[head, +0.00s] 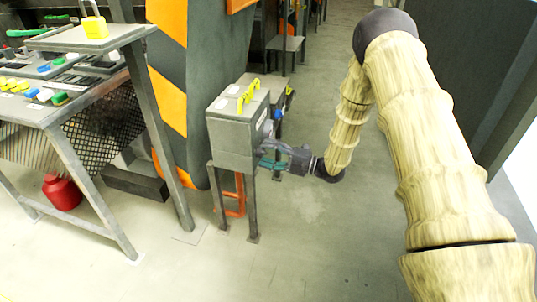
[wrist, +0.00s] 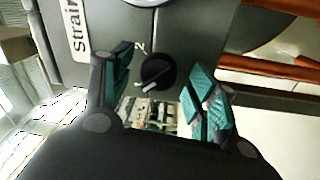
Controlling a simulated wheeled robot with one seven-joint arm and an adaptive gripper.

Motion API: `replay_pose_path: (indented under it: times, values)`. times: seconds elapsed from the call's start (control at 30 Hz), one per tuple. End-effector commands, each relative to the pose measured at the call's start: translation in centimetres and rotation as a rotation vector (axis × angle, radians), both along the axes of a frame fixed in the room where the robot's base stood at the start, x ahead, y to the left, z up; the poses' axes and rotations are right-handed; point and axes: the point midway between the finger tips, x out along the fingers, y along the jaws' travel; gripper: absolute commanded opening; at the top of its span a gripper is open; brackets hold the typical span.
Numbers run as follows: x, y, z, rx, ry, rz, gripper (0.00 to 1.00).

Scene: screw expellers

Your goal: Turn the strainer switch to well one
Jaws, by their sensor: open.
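The strainer switch is a round black knob (wrist: 158,72) with a white mark towards its lower left, on a grey panel in the wrist view. A "2" is printed just up and left of it. A white label (wrist: 72,30) reading "Strain", cut off by the frame edge, sits at upper left. My gripper (wrist: 161,74) is open, its teal-padded fingers on either side of the knob, with visible gaps. In the head view, my gripper (head: 272,157) is at the right face of the grey control box (head: 231,144); the knob is hidden there.
Yellow handles (head: 247,95) stand on top of the box. A striped orange and dark machine (head: 178,95) rises behind it at left.

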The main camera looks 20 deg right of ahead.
Motion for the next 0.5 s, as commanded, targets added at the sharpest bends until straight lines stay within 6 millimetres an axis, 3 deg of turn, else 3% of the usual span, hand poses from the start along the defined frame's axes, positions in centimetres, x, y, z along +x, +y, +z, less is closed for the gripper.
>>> replay_pose_path:
  times: [0.17, 0.5]
  values:
    - [-0.9, -1.5, -0.2, 0.000, 0.001, -0.003, 0.59]
    - [-4.4, -6.6, -0.7, -0.001, 0.002, -0.003, 0.59]
